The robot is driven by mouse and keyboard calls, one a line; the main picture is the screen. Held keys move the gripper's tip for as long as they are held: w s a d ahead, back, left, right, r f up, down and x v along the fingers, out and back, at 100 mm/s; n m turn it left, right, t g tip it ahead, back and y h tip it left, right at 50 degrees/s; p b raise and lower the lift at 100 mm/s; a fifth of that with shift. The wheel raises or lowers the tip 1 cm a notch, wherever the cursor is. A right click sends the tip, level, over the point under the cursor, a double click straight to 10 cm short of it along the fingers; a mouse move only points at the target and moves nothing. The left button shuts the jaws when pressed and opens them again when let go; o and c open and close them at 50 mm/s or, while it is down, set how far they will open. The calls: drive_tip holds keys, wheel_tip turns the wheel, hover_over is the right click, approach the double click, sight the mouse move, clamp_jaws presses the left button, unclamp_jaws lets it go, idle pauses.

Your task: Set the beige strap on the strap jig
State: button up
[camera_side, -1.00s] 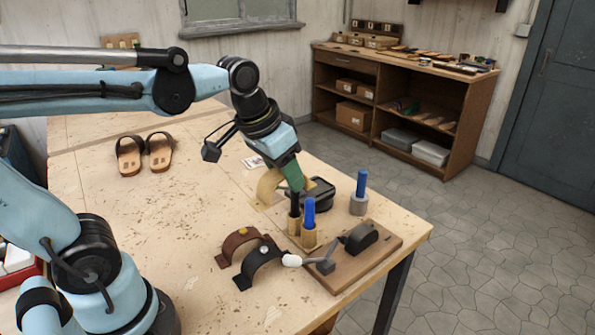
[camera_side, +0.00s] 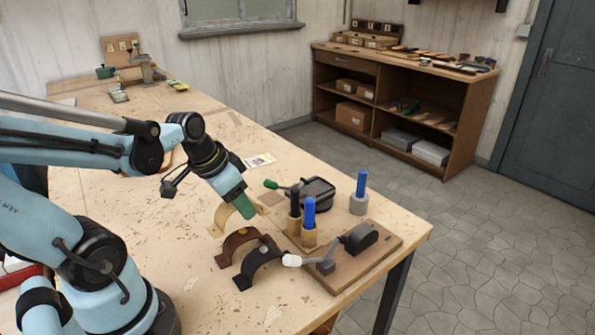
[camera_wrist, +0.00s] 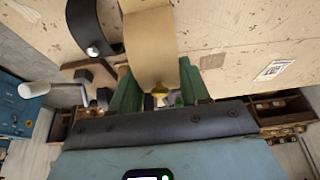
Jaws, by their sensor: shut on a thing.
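The beige strap (camera_side: 221,216) is a curved arch behind the brown strap in the side view. My gripper (camera_side: 248,211), with green fingers, is shut on it. In the wrist view the strap (camera_wrist: 150,45) runs between the two fingers of my gripper (camera_wrist: 160,92), with a brass stud near its end. I cannot tell whether the strap touches the table.
The brown strap (camera_side: 237,240) and black strap (camera_side: 247,272) stand as arches left of the board, close to the beige one. Table left of the straps is clear.

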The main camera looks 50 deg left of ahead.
sight(254, 202)
drive_tip(key=a+f, duration=0.2)
drive_tip(key=a, duration=0.1)
drive_tip(key=a+f, duration=0.1)
drive_tip(key=a, duration=0.1)
drive_tip(key=shift+w+a+f, duration=0.1)
drive_tip(key=shift+w+a, duration=0.05)
drive_tip(key=shift+w, duration=0.05)
drive_tip(key=shift+f, duration=2)
drive_tip(key=shift+f, duration=0.1)
drive_tip(key=o, duration=0.7)
drive_tip(key=shift+o, duration=0.2)
drive_tip(key=shift+v, duration=6.05)
drive_tip(key=shift+t, duration=0.5)
drive_tip(key=w+d, duration=0.1)
drive_tip(key=d, duration=0.1)
drive_tip(key=w+d, duration=0.3)
drive_tip(key=d, duration=0.2)
drive_tip(key=shift+w, duration=0.3)
drive_tip(key=w+d+t, duration=0.1)
drive_tip(key=w+d, duration=0.1)
drive_tip(key=d, duration=0.4)
drive_tip(key=shift+w+d+r+t, duration=0.2)
drive_tip(key=shift+r+t, duration=0.1)
drive_tip(key=shift+r, duration=0.2)
